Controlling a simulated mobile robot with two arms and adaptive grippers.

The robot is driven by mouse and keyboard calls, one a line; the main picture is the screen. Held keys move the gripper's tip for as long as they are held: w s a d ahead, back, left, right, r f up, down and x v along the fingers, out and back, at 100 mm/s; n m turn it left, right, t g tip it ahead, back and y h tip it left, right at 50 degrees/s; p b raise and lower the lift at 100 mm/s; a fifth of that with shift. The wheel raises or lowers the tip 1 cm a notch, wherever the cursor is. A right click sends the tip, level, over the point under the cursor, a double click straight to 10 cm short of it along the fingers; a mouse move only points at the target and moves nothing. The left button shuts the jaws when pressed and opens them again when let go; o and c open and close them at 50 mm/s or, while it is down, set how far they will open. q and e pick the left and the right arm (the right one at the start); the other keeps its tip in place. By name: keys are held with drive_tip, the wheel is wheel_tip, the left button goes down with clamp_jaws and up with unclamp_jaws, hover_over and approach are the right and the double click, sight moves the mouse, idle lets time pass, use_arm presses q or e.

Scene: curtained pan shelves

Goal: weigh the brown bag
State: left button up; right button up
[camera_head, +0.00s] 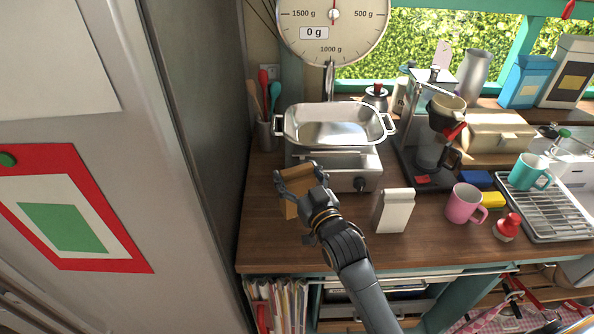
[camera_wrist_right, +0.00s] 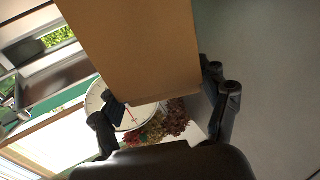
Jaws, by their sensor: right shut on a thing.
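The brown bag (camera_head: 290,207) is in my right gripper (camera_head: 297,176), at the left end of the wooden counter, in front of the scale's pan. In the wrist view the bag (camera_wrist_right: 140,45) fills the upper middle between the fingers of the right gripper (camera_wrist_right: 165,105). I cannot tell whether the bag touches the counter. My left gripper is not in view.
A white bag (camera_head: 394,211) stands right of my right arm. Further right are a pink mug (camera_head: 463,204), a red-topped shaker (camera_head: 508,228), a teal mug (camera_head: 527,172) and a wire rack (camera_head: 560,210). A utensil pot (camera_head: 266,134) stands behind left. A tall grey cabinet (camera_head: 130,190) borders the left.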

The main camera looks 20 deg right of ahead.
drive_tip(key=shift+r+p, duration=0.15)
drive_tip(key=shift+p, duration=0.15)
drive_tip(key=shift+a+f+b, duration=0.1)
drive_tip(key=shift+f+b, duration=0.6)
drive_tip(key=shift+f, duration=0.15)
drive_tip(key=shift+f+b, duration=1.1)
drive_tip(key=shift+f, duration=0.65)
use_arm(q)
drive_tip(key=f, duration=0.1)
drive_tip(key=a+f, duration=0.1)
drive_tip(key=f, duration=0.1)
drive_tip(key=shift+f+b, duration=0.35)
drive_tip(key=shift+b, duration=0.05)
use_arm(e)
drive_tip(key=shift+f, duration=0.75)
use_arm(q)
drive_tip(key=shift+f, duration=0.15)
use_arm(e)
drive_tip(key=shift+f, duration=0.3)
drive_tip(key=o, duration=1.9)
drive_tip(key=shift+c, duration=0.2)
